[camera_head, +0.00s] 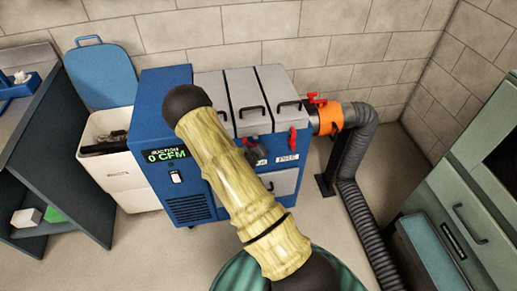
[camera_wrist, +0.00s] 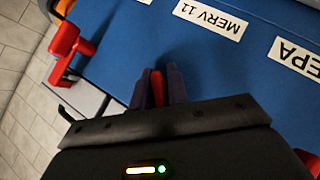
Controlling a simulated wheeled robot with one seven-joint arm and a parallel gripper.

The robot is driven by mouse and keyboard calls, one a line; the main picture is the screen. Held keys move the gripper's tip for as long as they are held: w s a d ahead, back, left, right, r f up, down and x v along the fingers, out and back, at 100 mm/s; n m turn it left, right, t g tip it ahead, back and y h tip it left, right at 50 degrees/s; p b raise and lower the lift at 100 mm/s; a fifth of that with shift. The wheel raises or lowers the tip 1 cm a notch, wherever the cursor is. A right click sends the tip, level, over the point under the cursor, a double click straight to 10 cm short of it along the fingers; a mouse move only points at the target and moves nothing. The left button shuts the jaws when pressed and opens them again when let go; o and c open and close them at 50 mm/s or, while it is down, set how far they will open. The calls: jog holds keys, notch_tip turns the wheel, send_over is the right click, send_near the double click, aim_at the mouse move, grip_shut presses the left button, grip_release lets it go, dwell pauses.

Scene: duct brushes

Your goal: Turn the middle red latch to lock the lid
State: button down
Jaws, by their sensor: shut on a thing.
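The filter machine is a blue cabinet (camera_head: 163,88) with three grey lids (camera_head: 247,95) on top. My gripper (camera_wrist: 158,88) is shut on the middle red latch (camera_wrist: 157,87), which shows as a narrow red strip between the dark fingers in the wrist view. In the head view my gripper (camera_head: 251,150) is at the cabinet's upper front, and my arm and fingers hide most of that latch. Another red latch (camera_head: 293,140) hangs at the front below the right lid. All three lids look down. The latch's exact angle is hard to tell.
An orange collar (camera_head: 326,118) with a red handle (camera_head: 316,98) joins a grey duct (camera_head: 355,150) at the right. A white bin (camera_head: 112,160) with a raised blue lid (camera_head: 100,72) stands at the left. A green cabinet (camera_head: 470,200) is at the far right.

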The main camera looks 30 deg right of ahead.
jog(key=m+y, duration=0.2)
jog(key=y, duration=0.1)
jog(key=shift+f+t+y, duration=0.15)
jog(key=shift+t+y, duration=0.15)
jog(key=shift+a+m+t+y+b, duration=0.15)
jog(key=shift+m+y+b, duration=0.2)
jog(key=shift+y, duration=0.3)
jog(key=shift+a+m+t+y+b, duration=0.15)
jog(key=shift+m+y+b, duration=0.2)
jog(key=shift+y, duration=0.3)
jog(key=c, duration=1.5)
grip_release()
jog(key=p+v, duration=0.5)
jog(key=v, duration=1)
jog(key=shift+w+r, duration=0.15)
jog(key=shift+r, duration=0.05)
